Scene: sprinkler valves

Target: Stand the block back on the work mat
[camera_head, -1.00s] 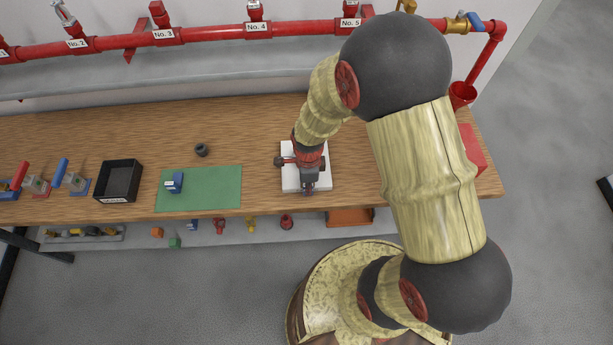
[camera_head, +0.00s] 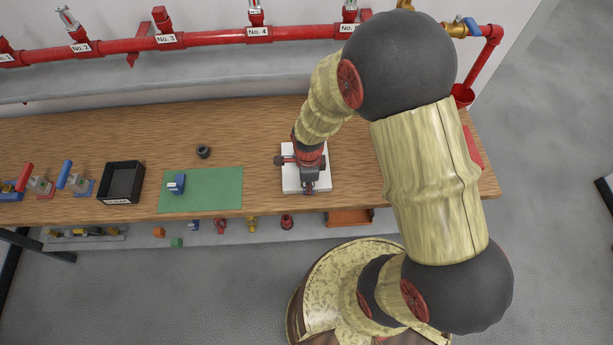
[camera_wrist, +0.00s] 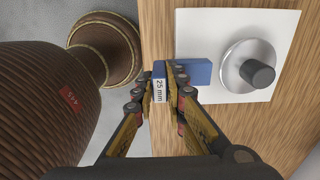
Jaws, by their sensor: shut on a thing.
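My gripper (camera_wrist: 176,84) is shut on a blue block (camera_wrist: 197,71) with a white "25 mm" label. The block shows on both sides of the fingertips in the wrist view; its middle is hidden. It is over or on the left part of a white plate (camera_wrist: 222,19), beside a round metal disc with a dark knob (camera_wrist: 257,73); I cannot tell if it touches the plate. In the head view my gripper (camera_head: 310,188) is over that white plate (camera_head: 290,179). The green work mat (camera_head: 222,190) lies left of it, with another blue labelled block (camera_head: 177,184) on its left part.
A black tray (camera_head: 107,184) stands left of the mat, and a dark ring (camera_head: 203,151) lies behind it. Valves with red and blue handles (camera_head: 65,172) stand farther left. Bare wooden table (camera_head: 262,180) lies between mat and plate. A red pipe (camera_head: 210,37) runs behind.

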